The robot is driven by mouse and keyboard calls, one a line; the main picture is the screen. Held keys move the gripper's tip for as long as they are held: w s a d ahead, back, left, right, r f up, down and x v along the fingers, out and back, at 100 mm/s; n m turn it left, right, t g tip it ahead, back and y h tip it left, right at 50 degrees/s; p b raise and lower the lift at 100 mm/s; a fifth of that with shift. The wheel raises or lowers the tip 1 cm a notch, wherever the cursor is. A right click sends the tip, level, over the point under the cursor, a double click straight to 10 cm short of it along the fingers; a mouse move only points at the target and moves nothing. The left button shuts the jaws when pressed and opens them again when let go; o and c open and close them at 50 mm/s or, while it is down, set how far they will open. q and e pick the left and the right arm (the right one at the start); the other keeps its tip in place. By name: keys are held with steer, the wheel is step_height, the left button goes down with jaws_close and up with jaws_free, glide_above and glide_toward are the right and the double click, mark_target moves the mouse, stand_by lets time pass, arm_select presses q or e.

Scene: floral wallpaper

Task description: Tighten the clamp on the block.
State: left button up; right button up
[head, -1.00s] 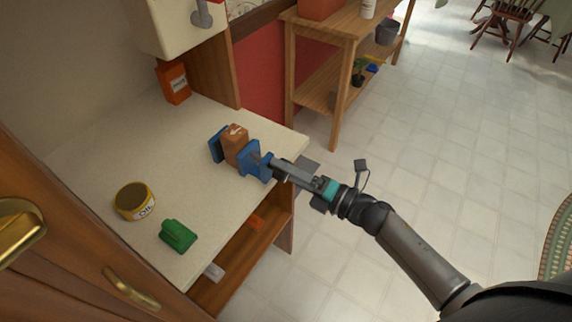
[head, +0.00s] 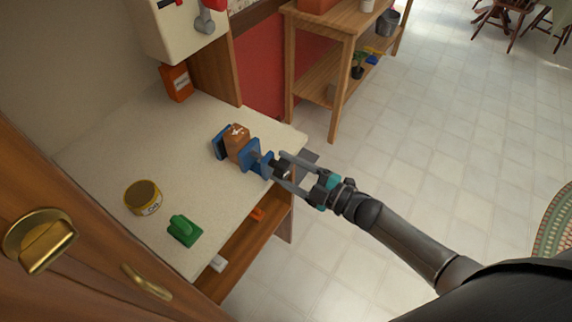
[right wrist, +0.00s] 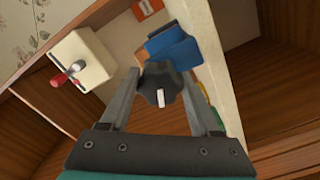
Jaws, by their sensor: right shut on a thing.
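The blue clamp (head: 251,156) lies on the pale worktop near its right edge. The brown block (head: 237,136), with a white mark on top, sits between its two blue jaws. The clamp's dark knob (head: 281,169) faces my right arm. My right gripper (head: 284,171) is shut on the knob, one finger on each side. In the right wrist view the lobed knob (right wrist: 160,84), with a white mark, sits between the fingers (right wrist: 161,95), and the blue clamp (right wrist: 173,47) is behind it. Any gap between jaws and block is too small to tell. My left gripper is not in view.
An oil tin (head: 143,198) and a green object (head: 184,230) stand on the worktop's near left part. An orange box (head: 177,82) stands at the back. A wooden door (head: 90,225) is at the left. Open floor (head: 440,170) lies to the right.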

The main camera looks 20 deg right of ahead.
steer(key=m+p, duration=0.1)
steer(key=m, duration=0.4)
stand_by(0.6)
steer(key=o, duration=1.4)
steer(key=shift+c, duration=0.2)
steer(key=v, duration=1.5)
steer(key=shift+s, duration=0.1)
